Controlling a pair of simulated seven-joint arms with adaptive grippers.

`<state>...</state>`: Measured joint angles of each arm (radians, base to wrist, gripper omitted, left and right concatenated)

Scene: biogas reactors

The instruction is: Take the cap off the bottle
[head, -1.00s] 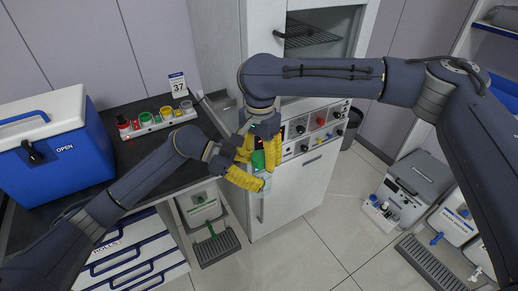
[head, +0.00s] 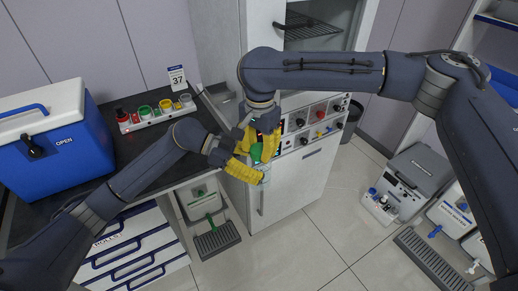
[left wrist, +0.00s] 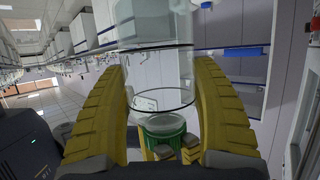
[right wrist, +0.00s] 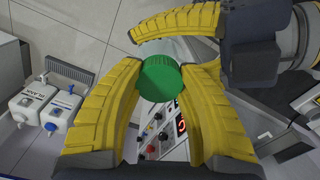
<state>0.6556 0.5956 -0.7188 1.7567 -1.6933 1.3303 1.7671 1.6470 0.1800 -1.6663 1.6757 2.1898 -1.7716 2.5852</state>
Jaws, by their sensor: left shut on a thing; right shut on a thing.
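A clear glass bottle (left wrist: 160,75) stands between the two yellow fingers of my left gripper (left wrist: 165,95), which is shut on it. The bottle also shows faintly in the head view (head: 265,174). The green cap (right wrist: 160,79) is round and ribbed and sits between the fingers of my right gripper (right wrist: 165,95), shut on it. In the left wrist view the cap (left wrist: 164,141) lies at the bottle's end; I cannot tell whether they touch. In the head view my right gripper (head: 265,143) is just above my left gripper (head: 245,171), and their fingers partly hide bottle and cap.
A white cabinet with a knob panel (head: 316,130) stands directly behind the grippers. On the dark counter (head: 150,151) are a blue cooler box (head: 70,147) and a white rack (head: 155,117) with coloured caps. Canister units (head: 405,180) stand at right.

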